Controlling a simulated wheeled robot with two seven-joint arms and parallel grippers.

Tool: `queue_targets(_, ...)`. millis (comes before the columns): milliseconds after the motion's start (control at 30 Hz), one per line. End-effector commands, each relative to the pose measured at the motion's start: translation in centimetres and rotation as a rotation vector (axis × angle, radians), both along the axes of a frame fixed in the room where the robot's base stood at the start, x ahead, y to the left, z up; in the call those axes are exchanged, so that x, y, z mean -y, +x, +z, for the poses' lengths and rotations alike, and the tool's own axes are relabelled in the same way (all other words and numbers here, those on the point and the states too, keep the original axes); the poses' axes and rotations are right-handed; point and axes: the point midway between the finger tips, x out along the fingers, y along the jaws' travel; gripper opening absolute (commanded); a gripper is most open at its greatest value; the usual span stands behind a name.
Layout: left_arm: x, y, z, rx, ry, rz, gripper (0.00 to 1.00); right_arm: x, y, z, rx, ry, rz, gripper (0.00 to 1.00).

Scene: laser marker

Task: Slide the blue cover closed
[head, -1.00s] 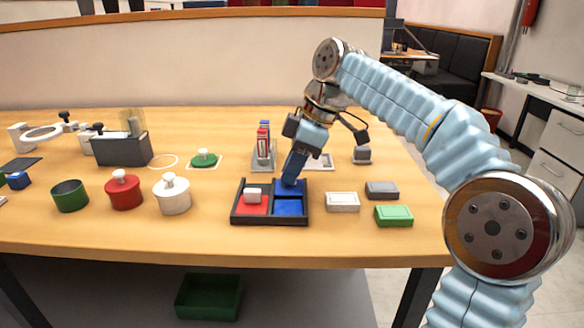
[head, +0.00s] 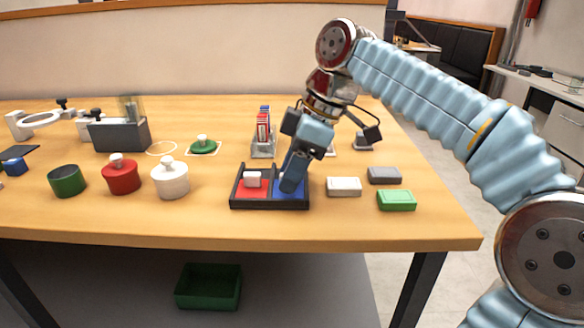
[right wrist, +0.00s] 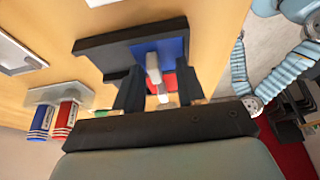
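A black tray (head: 270,205) on the table has two side-by-side compartments. The left one shows a red panel (head: 252,192) with a white knob (head: 252,179). The blue cover (head: 278,190) is on the right side, partly hidden by my right gripper. My right gripper (head: 288,190) points down over the blue side. In the right wrist view, its two dark fingers (right wrist: 160,82) stand apart, with a white knob (right wrist: 153,68) on the blue cover (right wrist: 172,50) between them. I cannot tell whether a finger touches the knob. My left gripper is not in view.
A white box (head: 343,187), a grey box (head: 384,175) and a green box (head: 396,200) stand right of the tray. A white pot (head: 170,180) and a red pot (head: 121,176) stand left. A card holder (head: 263,148) is behind. The table's front strip is clear.

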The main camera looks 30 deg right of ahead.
Motion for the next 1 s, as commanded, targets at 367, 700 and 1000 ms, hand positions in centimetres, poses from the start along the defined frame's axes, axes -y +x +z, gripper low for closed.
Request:
queue_targets(367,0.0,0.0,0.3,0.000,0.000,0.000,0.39,0.3,0.0,0.8,0.005,-0.001,-0.003,0.39)
queue_targets(700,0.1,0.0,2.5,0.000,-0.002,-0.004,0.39,2.8,-1.5,8.3,0.004,0.000,-0.004,0.39)
queue_targets(1000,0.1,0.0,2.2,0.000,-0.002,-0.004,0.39,4.3,-2.5,12.0,0.005,0.000,-0.001,0.39)
